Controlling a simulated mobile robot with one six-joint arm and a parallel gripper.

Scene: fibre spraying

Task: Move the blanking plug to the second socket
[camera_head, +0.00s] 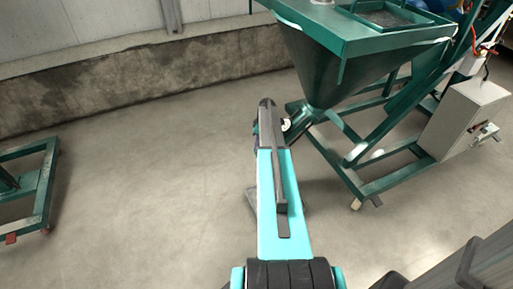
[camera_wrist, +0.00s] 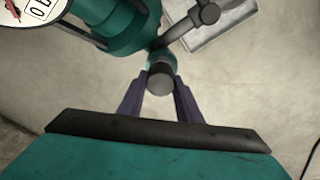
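In the wrist view, my gripper (camera_wrist: 161,88) has its two dark purple fingers on either side of a dark, round-faced cap, which looks like the blanking plug (camera_wrist: 160,81). I see no clear gap between fingers and plug, but cannot tell whether they grip it. The plug lies in front of the end of a teal pipe fitting (camera_wrist: 117,30); whether it is seated there is hidden. I cannot make out the second socket. In the head view, my arm reaches forward to the machine's lower left outlet (camera_head: 303,117), and its own end hides the gripper and the plug.
A white dial gauge (camera_wrist: 30,12) and a dark bent handle (camera_wrist: 190,24) are close to the gripper. The green hopper (camera_head: 330,65) and its frame (camera_head: 395,180) stand right. A grey control box (camera_head: 463,118) is beyond. Another green frame (camera_head: 40,185) is left. The floor between is clear.

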